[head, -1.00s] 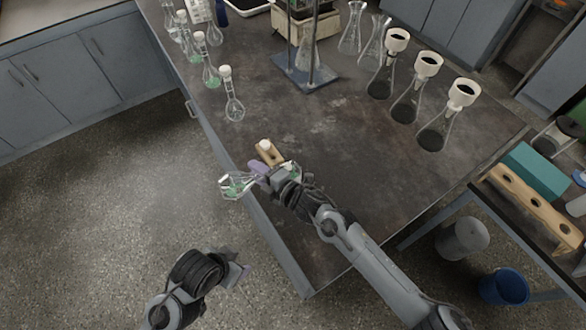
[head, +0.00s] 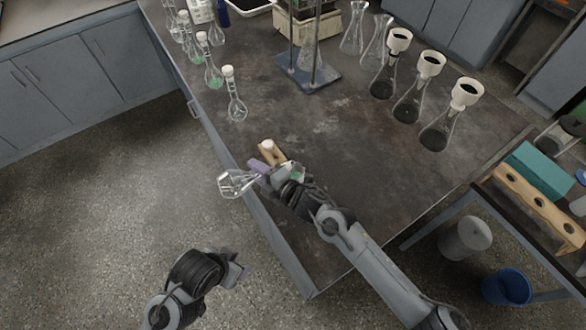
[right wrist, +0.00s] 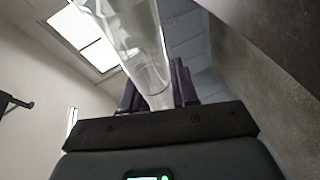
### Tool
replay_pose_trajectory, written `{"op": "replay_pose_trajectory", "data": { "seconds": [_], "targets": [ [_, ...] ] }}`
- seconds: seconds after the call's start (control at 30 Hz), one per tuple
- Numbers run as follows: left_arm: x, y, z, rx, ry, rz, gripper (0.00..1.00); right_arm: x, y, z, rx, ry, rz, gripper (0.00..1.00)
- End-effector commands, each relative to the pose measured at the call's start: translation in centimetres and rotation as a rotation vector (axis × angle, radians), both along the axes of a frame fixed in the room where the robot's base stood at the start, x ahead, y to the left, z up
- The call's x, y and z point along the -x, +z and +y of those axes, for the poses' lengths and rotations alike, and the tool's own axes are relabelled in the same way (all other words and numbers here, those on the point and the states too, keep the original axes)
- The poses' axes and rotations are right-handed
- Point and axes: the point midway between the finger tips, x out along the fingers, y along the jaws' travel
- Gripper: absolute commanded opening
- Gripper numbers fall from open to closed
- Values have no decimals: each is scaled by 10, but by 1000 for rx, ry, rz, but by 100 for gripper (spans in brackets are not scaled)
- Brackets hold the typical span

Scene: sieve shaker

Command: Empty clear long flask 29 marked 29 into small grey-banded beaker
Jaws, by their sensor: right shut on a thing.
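My right gripper (head: 262,174) is shut on a clear long-necked flask (head: 238,183) and holds it tilted, bulb to the left, near the table's left edge. The bulb looks clear, with no green in it. In the right wrist view the clear glass (right wrist: 138,45) runs up from between the dark fingers (right wrist: 158,92). I cannot read a number on it. My left gripper (head: 240,275) is low over the floor; its finger gap is not clear. I cannot make out a small grey-banded beaker; it may be hidden.
A wooden block (head: 272,158) with a white stopper stands by the right gripper. White-capped flasks (head: 236,108) line the left edge. Flasks with white funnels (head: 440,132) stand at right, a stand on a blue base (head: 308,78) at the back. The table middle is clear.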

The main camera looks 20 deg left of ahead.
Motion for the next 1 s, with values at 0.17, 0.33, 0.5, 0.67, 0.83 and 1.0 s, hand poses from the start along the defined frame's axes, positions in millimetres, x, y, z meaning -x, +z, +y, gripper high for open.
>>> {"op": "replay_pose_trajectory", "data": {
  "seconds": [0.17, 0.33, 0.5, 0.67, 0.83, 1.0],
  "targets": [
    [6, -3, 9, -24, -1, 16, 58, 0, -1, 0, 20, -1, -21, 0],
    [3, 5, 3, -11, -7, 8, 58, 1, -14, 2, 144, -3, -157, 0],
    [2, 10, 4, -10, 0, 6, 58, 1, -13, 2, 167, -3, -180, 0],
    [3, 13, 4, -11, 0, 8, 58, 1, -19, 2, 235, -3, -251, 0],
    [4, 7, 4, -11, -1, 9, 58, 0, -39, 1, 323, -1, -346, 0],
    [4, 36, 4, -11, -1, 14, 58, -7, -7, -5, 494, -3, -532, 0]
  ]
}}
